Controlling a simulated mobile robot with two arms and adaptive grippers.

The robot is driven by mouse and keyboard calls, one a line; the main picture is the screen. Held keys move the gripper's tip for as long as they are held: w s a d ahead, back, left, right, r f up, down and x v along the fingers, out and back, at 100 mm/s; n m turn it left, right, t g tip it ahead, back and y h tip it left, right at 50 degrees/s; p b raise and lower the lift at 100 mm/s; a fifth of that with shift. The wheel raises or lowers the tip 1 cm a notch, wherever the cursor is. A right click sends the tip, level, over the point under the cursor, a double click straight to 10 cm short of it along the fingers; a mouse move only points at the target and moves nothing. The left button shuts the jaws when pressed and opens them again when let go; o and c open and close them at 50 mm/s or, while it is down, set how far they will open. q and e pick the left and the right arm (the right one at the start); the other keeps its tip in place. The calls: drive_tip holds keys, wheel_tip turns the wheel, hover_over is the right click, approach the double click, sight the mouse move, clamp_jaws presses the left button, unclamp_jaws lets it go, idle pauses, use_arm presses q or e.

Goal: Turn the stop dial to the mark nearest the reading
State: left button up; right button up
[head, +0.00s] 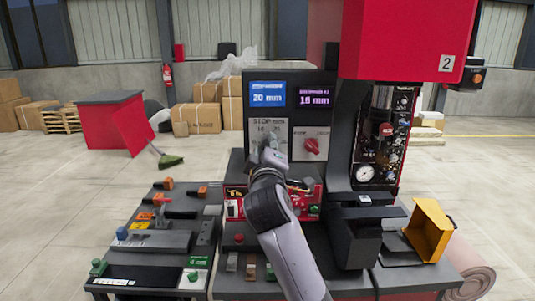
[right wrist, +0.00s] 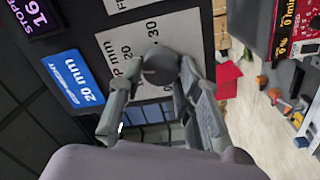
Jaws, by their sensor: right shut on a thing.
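The stop dial (right wrist: 162,64) is a grey knob on a white plate (head: 279,126) lettered STOP mm. In the right wrist view, marks 20 and 30 show on the plate (right wrist: 150,27). My right gripper (head: 267,148) is shut on the dial, a finger on each side, and hides most of it in the head view. A blue display (head: 267,94) reads 20 mm, and a purple display (head: 314,98) reads 16 mm. My left gripper is not in view.
A red knob (head: 311,146) sits on a second white plate just right of the dial. The red machine head (head: 405,40) with a gauge panel stands further right. A lower bench (head: 160,235) with tools is at left, and a yellow tray (head: 430,225) at right.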

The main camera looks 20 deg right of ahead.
drive_tip(key=shift+f+m+b, duration=0.15)
drive_tip(key=shift+m+b, duration=0.35)
drive_tip(key=shift+m, duration=1.2)
drive_tip(key=o, duration=1.1)
drive_tip(key=shift+o, duration=0.2)
drive_tip(key=v, duration=0.7)
drive_tip(key=shift+s, duration=0.2)
drive_tip(key=shift+a, duration=0.1)
